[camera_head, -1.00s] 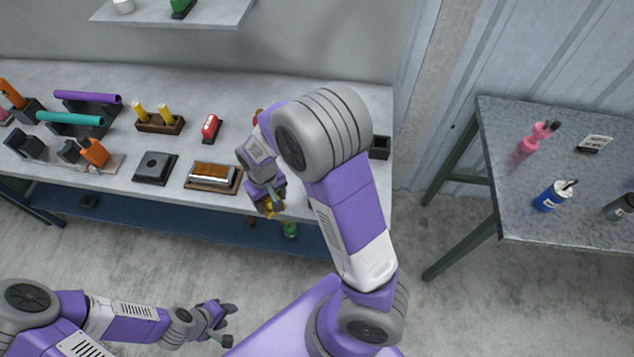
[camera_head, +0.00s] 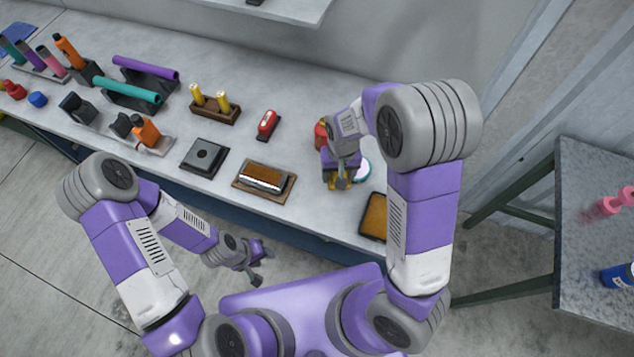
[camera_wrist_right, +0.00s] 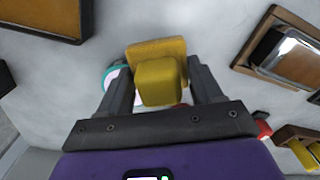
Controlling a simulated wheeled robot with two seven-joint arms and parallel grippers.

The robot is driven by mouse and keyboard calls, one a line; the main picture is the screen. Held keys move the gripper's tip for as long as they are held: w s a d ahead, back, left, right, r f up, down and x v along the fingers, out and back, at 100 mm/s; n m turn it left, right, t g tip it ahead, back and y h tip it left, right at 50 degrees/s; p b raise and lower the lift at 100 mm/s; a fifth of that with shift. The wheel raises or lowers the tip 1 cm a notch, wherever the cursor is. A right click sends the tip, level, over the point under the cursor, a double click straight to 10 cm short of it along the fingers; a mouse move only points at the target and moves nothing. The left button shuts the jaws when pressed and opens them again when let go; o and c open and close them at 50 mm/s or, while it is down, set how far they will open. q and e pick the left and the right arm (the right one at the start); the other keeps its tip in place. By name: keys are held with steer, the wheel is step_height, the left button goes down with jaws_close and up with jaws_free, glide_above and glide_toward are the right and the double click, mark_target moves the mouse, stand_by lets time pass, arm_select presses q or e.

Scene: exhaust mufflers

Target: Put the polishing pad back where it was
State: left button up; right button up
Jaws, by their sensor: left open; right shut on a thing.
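The polishing pad is a yellow block with a squarish yellow grip; the right wrist view shows it between my right gripper's fingers (camera_wrist_right: 155,95), with the pad's flat face (camera_wrist_right: 152,47) on the far side. In the head view my right gripper (camera_head: 341,184) is shut on it over the front part of the bench, right of the silver block's tray. Little of the pad shows there, and I cannot tell whether it touches the bench. My left gripper (camera_head: 262,266) is open and empty, in front of the bench edge.
A dark-framed tan tray (camera_head: 374,215) lies right of my right gripper. A wooden tray with a silver block (camera_head: 263,178) and a black square base (camera_head: 205,157) lie left. A round white-and-teal thing (camera_head: 364,170) and a red thing (camera_head: 320,133) are close by.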

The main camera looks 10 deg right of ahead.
steer(key=shift+a+r+m+p, duration=0.75)
steer(key=shift+a+r, duration=0.15)
steer(key=shift+r, duration=0.25)
steer(key=s+a+r+m+p, duration=0.3)
steer(key=m, duration=0.1)
glide_above(321, 202)
step_height(321, 202, down, 6)
steer(key=shift+b, duration=0.45)
arm_select(q)
steer(key=shift+s+r+b, duration=0.1)
steer(key=shift+r+b, duration=0.25)
steer(key=shift+r, duration=1.75)
arm_select(e)
steer(key=shift+w+f, duration=0.1)
steer(key=shift+f, duration=2)
steer(key=shift+f, duration=0.15)
steer(key=o, duration=0.9)
arm_select(q)
steer(key=shift+f, duration=0.15)
arm_select(e)
steer(key=shift+o, duration=0.2)
